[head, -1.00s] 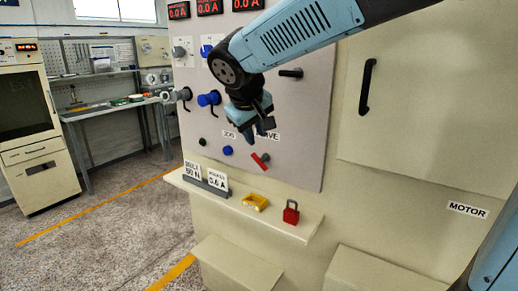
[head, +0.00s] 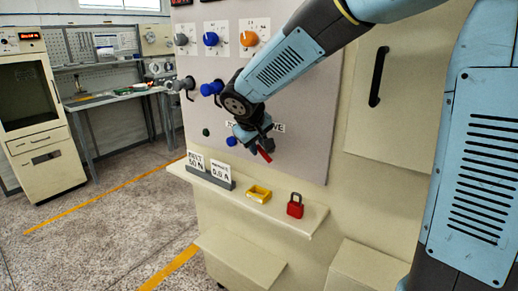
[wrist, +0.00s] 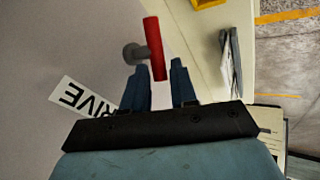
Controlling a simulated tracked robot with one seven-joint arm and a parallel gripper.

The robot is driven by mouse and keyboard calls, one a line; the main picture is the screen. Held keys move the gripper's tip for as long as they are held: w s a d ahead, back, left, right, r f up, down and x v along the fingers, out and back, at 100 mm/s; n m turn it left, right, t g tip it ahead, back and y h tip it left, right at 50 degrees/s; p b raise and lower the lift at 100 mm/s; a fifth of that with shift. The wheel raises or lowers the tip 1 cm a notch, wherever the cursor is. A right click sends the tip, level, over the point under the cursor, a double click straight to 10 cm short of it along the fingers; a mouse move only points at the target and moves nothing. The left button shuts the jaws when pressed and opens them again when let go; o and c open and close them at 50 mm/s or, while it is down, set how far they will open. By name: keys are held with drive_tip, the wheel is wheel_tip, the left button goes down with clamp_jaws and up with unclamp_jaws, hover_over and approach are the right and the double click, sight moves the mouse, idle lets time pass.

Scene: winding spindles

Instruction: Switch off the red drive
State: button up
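The red drive handle (head: 265,154) is a short bar on the grey panel, below the DRIVE label, and it sits tilted in the head view. In the wrist view the red handle (wrist: 154,48) stands out from a grey round pivot (wrist: 133,53). My gripper (wrist: 160,80) is open, its two blue fingers apart. The handle's near end lies at the gap between the fingertips, with no clear contact. In the head view my gripper (head: 257,141) is right at the handle and partly hides it and the label.
Blue knobs (head: 211,39), an orange knob (head: 249,39) and a blue crank (head: 211,88) are on the panel. Below, a shelf (head: 240,205) holds two cards, a yellow block (head: 258,194) and a red padlock (head: 295,205). A black door handle (head: 378,76) is at right.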

drive_tip(key=shift+x, duration=1.05)
drive_tip(key=shift+c, duration=0.2)
drive_tip(key=shift+d, duration=0.1)
clamp_jaws()
